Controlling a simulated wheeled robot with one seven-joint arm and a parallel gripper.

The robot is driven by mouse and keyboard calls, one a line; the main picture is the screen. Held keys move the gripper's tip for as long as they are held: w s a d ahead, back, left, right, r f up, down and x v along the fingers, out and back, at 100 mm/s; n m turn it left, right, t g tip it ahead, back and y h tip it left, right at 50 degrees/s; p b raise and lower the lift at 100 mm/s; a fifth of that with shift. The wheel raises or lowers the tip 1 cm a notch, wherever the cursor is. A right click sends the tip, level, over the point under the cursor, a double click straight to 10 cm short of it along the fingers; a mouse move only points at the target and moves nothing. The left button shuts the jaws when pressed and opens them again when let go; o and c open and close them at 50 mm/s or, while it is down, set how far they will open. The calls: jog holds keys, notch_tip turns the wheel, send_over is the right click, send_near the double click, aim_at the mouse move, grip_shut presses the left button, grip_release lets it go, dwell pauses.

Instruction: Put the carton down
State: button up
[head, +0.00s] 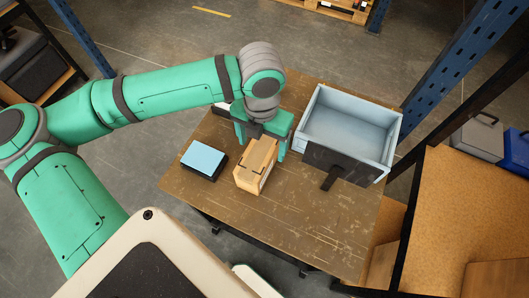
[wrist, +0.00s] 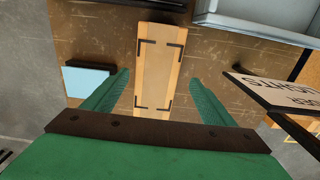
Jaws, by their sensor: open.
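A tan carton (head: 252,178) stands upright on the worn brown table, just below my gripper in the head view. In the wrist view the carton (wrist: 158,67) shows its long top with black corner marks. My gripper (head: 263,136) is open, with its green fingers pointing down. In the wrist view my gripper (wrist: 162,78) has a finger on either side of the carton, with a visible gap on both sides. The carton appears to rest on the table, though its lower edge is partly hidden.
A black box with a light blue top (head: 203,160) lies left of the carton. A pale blue-grey open bin (head: 397,130) with a dark sign board (head: 345,166) at its front stands to the right. The table (head: 300,235) is bare toward the front. A blue rack post (head: 455,62) rises behind.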

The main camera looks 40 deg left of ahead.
aim_at(257, 153)
jog(key=shift+s+f, duration=0.25)
jog(key=shift+f, duration=0.3)
jog(key=shift+s+f, duration=0.2)
jog(key=shift+f, duration=0.35)
jog(key=shift+s+a+f, duration=0.25)
jog(key=shift+f, duration=0.2)
jog(key=f, duration=0.5)
jog(key=shift+w, duration=0.4)
jog(key=shift+r, duration=0.1)
jog(key=c, duration=1.6)
jog(key=shift+c, duration=0.2)
